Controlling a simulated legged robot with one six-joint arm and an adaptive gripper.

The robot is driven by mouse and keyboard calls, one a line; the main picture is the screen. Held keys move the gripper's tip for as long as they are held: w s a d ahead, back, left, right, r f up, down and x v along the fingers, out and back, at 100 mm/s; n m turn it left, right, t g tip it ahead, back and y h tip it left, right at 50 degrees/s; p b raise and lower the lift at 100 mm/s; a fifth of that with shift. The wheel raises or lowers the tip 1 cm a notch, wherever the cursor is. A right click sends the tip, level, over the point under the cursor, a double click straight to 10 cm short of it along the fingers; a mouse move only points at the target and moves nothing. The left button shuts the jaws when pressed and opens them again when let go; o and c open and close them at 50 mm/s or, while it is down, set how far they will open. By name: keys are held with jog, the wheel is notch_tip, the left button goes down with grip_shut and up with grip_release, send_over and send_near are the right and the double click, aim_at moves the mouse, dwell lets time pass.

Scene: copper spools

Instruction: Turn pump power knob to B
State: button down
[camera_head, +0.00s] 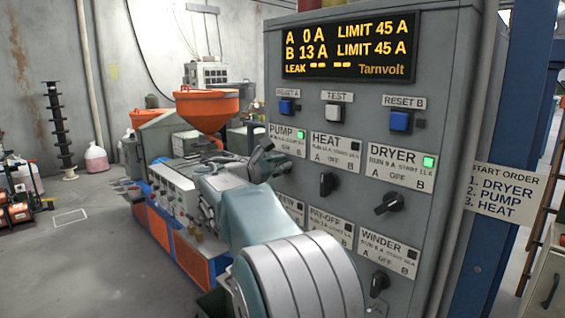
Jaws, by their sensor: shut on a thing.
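My gripper (270,165) is at the pump position just below this plate. It is shut on the pump power knob, which is mostly hidden by the dark fingers, so its pointing direction cannot be read. The display (348,46) reads A 0 A, B 13 A, with a limit of 45 A on each.
The heat knob (326,184) is close to the right, roughly upright. The dryer knob (389,203) is tilted and its green lamp (428,162) is lit. The winder knob (379,283) is lower. An orange hopper (207,108) stands behind, left.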

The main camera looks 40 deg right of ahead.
jog(key=shift+f+m, duration=0.5)
jog(key=shift+m, duration=0.4)
jog(key=shift+d+m, duration=0.15)
jog(key=shift+m, duration=0.15)
jog(key=c, duration=0.6)
grip_release()
jog(key=shift+s, duration=0.1)
jog(key=shift+d, duration=0.4)
jog(key=shift+a+r, duration=0.15)
jog(key=shift+a, duration=0.3)
jog(key=shift+a, duration=0.4)
jog(key=a, duration=1.1)
jog(key=shift+s, duration=0.35)
